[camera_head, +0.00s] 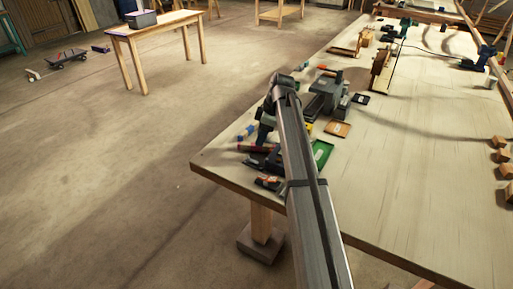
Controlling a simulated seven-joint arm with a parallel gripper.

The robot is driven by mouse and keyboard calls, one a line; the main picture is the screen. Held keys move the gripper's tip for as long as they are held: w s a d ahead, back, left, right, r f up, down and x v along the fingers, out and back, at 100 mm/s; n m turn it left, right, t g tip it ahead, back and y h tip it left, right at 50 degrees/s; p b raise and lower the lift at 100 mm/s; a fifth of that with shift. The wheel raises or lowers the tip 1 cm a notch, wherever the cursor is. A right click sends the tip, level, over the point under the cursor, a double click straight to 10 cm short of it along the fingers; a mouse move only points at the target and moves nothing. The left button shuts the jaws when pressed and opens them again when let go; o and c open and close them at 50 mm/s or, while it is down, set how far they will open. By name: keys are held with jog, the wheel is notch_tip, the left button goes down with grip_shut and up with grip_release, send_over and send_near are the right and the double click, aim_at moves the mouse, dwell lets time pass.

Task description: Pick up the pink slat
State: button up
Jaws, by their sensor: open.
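A thin, dark pink slat (252,147) lies near the left corner of the long workbench (432,150), among small items. Its right part is partly covered by my gripper and the clutter. My arm reaches up from the bottom of the view and bends down at its far end. My gripper (263,138) points down just above or beside the slat and is open. The fingertips are small and dark, and I cannot tell whether they touch the slat.
A green tray (322,153), an orange tray (338,128) and a grey machine (327,92) crowd the right of my gripper. A blue item (247,131) lies behind the slat. Wooden blocks (499,142) sit far right. The bench's middle is mostly clear.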

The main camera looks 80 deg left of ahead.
aim_at(257, 147)
jog(key=shift+x, duration=1.8)
jog(key=shift+s, duration=0.15)
grip_shut()
